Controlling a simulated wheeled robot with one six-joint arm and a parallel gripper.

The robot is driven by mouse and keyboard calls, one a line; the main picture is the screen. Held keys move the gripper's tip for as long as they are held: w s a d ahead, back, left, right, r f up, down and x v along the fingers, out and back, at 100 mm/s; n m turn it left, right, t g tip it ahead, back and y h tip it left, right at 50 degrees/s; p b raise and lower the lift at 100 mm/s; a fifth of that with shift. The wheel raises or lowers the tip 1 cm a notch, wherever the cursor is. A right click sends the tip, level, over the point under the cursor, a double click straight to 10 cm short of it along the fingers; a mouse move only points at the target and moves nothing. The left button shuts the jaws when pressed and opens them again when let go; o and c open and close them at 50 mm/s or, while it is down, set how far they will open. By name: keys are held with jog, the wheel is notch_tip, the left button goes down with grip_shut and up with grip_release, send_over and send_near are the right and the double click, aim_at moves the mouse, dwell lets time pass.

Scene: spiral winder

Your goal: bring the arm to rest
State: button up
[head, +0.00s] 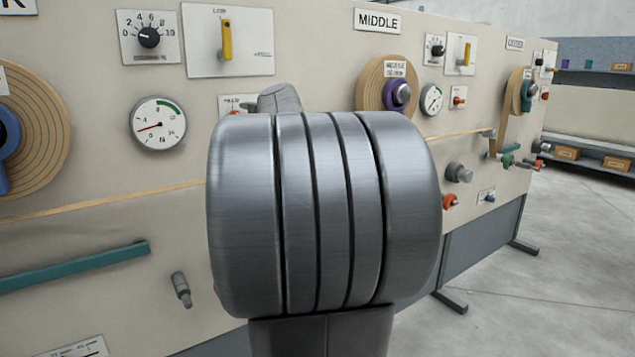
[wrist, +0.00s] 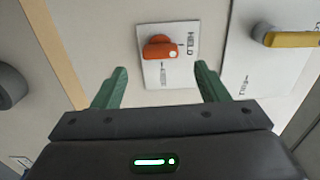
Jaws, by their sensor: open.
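My gripper (wrist: 161,68) shows in the wrist view with its two green fingers spread apart and nothing between them. Beyond the fingertips an orange-red knob (wrist: 160,48) sits on a white plate on the machine panel. The fingers look clear of the knob, but the exact gap cannot be told.
The winder panel (head: 95,190) runs across the head view, with a gauge (head: 158,124), yellow levers (head: 226,40), wound rolls (head: 368,85) and a teal bar (head: 75,268). In the wrist view a yellow lever (wrist: 290,39) is at right. Open floor (head: 550,290) lies right.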

jog(key=x, duration=0.6)
jog(key=shift+w+a, duration=0.2)
jog(key=v, duration=1.4)
jog(key=w+a+m+p, duration=0.7)
jog(key=w+m+p, duration=0.4)
jog(key=m+p, duration=0.6)
jog(key=shift+w+a+m, duration=0.3)
jog(key=shift+a+m, duration=0.05)
jog(key=shift+m, duration=0.05)
dwell(0.5)
